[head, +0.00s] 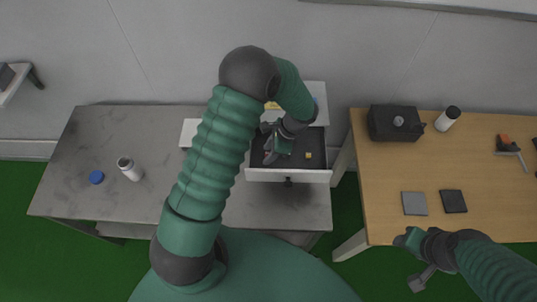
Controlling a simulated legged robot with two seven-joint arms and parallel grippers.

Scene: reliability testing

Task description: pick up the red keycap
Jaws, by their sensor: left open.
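My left gripper (270,152) is open and reaches down into the left part of an open drawer (288,176) with a dark inside and a white front. I cannot make out a red keycap clearly; the gripper and arm cover part of the drawer's left side. My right gripper (409,262) hangs at the lower right, by the front edge of the wooden table, away from the drawer.
A grey table (90,150) holds a white bottle (129,169) and a blue lid (97,177). The wooden table (385,180) holds a black box (394,123), another bottle (447,119) and two dark squares (414,203).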

